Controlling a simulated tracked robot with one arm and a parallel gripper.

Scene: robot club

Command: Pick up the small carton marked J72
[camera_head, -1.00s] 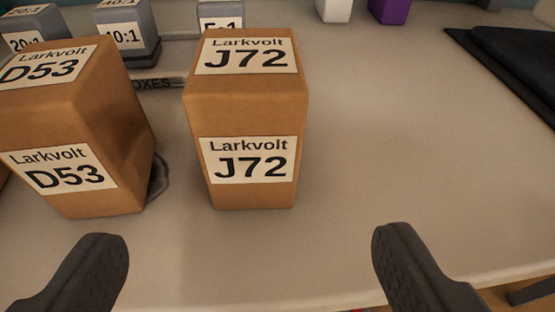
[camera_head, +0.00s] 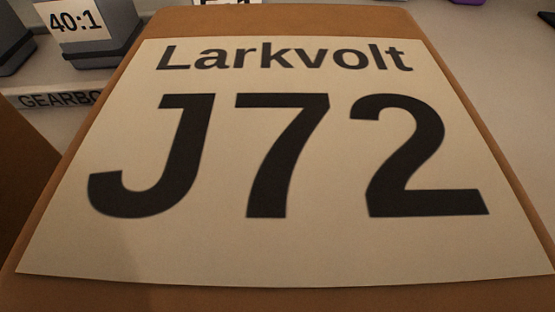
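The small brown carton marked Larkvolt J72 (camera_head: 275,20) fills most of the camera view, very close to the lens. Its white top label (camera_head: 215,250) faces the camera and reads clearly. The carton's lower part and front are out of view. My gripper is not visible in this frame, so its relation to the carton's sides cannot be seen. Part of another brown carton (camera_head: 22,165) shows at the left edge, beside the J72 carton; its label is out of view.
A grey box marked 40:1 (camera_head: 92,35) stands behind at the upper left, with another grey box (camera_head: 12,40) left of it. A strip reading GEARBO (camera_head: 60,99) lies on the table in front of them. Pale table surface (camera_head: 480,50) shows at the upper right.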

